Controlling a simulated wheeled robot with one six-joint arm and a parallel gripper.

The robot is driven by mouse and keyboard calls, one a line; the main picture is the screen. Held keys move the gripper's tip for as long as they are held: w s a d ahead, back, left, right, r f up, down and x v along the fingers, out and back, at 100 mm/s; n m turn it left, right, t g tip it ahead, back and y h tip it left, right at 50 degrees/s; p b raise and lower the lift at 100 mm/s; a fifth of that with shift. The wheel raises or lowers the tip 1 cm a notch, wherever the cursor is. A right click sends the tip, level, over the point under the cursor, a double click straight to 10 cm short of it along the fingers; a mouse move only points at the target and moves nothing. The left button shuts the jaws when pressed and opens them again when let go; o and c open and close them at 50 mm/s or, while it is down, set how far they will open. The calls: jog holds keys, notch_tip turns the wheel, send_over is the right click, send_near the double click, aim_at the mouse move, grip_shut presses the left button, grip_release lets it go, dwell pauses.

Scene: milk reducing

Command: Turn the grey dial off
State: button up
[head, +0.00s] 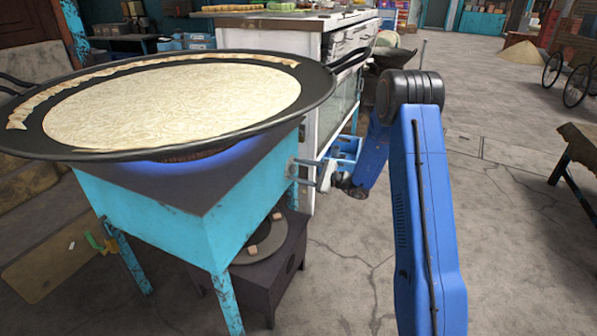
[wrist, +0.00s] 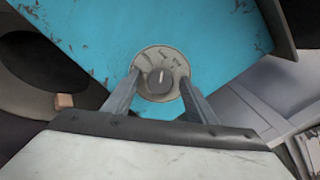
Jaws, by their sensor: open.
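In the wrist view the grey dial (wrist: 160,81) is a dark grey knob with a white mark, on a round lighter plate with small lettering. The mark points roughly to the top of the picture. The dial sits on the turquoise stove side (wrist: 150,30). My gripper (wrist: 160,77) is open, with one finger on each side of the dial. I cannot tell whether the fingers touch it. In the head view the fingers of my gripper (head: 304,173) reach the right side of the turquoise stove (head: 175,215), and the dial is hidden there.
A wide black pan (head: 318,80) with a pale flat sheet of food (head: 170,105) rests on the stove. A blue glow (head: 225,158) shows beneath it. A white counter (head: 310,45) stands behind. The floor at the right is mostly clear.

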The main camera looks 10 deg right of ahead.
jog(key=c, duration=1.1)
jog(key=shift+m, duration=0.3)
jog(key=m, duration=0.3)
jog(key=shift+m, duration=2.2)
jog(key=o, duration=1.1)
